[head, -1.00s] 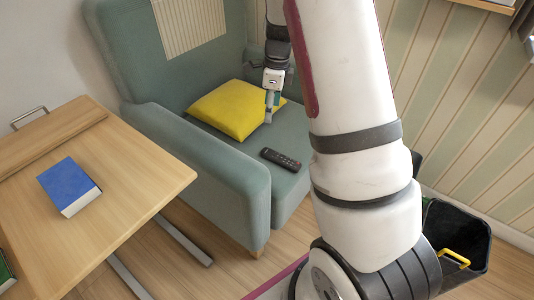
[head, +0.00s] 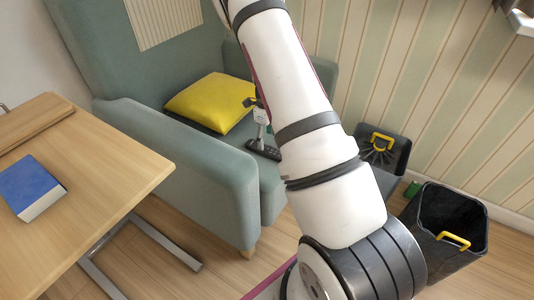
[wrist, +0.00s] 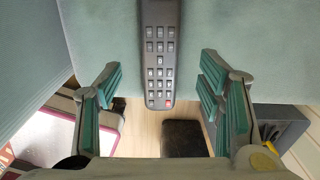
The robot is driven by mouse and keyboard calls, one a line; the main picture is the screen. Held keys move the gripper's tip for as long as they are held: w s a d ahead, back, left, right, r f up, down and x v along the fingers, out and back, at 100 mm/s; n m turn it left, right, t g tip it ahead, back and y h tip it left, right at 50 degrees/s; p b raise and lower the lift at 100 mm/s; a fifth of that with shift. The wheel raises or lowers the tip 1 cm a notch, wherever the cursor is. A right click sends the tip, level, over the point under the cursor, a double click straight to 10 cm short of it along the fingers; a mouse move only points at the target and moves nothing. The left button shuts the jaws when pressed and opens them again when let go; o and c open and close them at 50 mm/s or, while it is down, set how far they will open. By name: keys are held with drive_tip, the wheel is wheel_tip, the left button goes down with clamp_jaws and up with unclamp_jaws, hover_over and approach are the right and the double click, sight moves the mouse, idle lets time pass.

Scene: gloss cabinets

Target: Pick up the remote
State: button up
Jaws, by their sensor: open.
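The black remote (head: 262,150) lies on the seat of the green armchair (head: 205,170), near the front edge and in front of the yellow cushion. In the wrist view the remote (wrist: 160,55) lies with its buttons facing me, and its near end with a red button sits between the lines of my fingers. My gripper (wrist: 160,95) is open, one finger to each side of the remote, not visibly touching it. In the head view my gripper (head: 262,128) is small, partly hidden by my arm, and just over the remote.
A yellow cushion (head: 210,102) lies on the seat. A wooden table (head: 110,165) with a blue book (head: 30,188) stands at left. Black bins with yellow handles (head: 450,215) (head: 385,145) stand on the floor at right. The armchair's left armrest (head: 180,150) rises beside the seat.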

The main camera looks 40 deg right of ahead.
sight(267, 149)
drive_tip(key=shift+f+b, duration=1.35)
drive_tip(key=shift+f, duration=1.35)
drive_tip(key=shift+s, duration=0.1)
drive_tip(key=c, duration=1.3)
